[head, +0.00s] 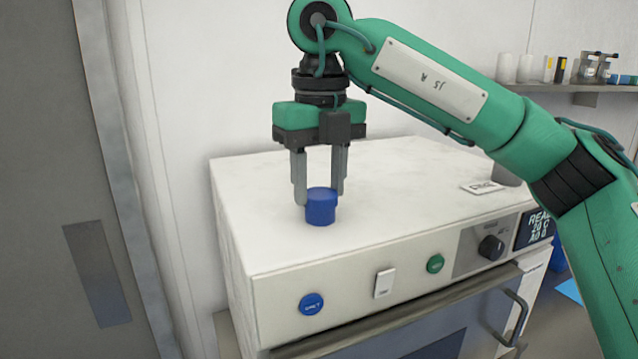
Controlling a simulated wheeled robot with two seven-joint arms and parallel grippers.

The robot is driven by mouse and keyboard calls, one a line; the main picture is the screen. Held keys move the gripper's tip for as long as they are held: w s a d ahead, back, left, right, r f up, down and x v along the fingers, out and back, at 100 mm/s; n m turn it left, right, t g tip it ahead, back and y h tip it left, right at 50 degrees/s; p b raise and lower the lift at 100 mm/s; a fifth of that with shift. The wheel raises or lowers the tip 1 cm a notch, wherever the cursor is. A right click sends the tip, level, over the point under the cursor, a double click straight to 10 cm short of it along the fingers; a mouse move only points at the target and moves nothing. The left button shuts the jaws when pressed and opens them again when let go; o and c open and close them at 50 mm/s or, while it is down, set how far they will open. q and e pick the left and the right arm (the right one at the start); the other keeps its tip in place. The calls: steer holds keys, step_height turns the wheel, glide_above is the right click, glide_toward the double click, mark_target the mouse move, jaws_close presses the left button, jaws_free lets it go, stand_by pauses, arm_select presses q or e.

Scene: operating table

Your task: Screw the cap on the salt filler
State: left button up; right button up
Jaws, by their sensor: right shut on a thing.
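A blue cylindrical cap (321,207) is at the front left of the white machine's top (400,180). My right gripper (320,196) points straight down with its two grey fingers on either side of the cap, shut on it. The cap looks upright. Whether an opening lies beneath the cap is hidden. My left gripper is not in the picture.
The machine's front has a blue button (311,304), a white switch (384,283), a green button (435,263), a black knob (491,246) and a display (537,228). A small label plate (482,187) lies on top. A shelf (570,88) with bottles hangs at right.

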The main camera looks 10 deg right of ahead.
steer(key=o, duration=1)
steer(key=shift+r+n+p, duration=0.2)
steer(key=shift+n+p, duration=0.5)
steer(key=shift+n, duration=0.3)
steer(key=n+p, duration=0.1)
steer(key=n, duration=0.2)
steer(key=shift+a+f+n+p, duration=0.1)
steer(key=shift+n+p, duration=0.1)
steer(key=shift+n, duration=0.3)
steer(key=shift+f+n+p, duration=0.1)
steer(key=shift+n+p, duration=0.05)
steer(key=shift+n, duration=0.35)
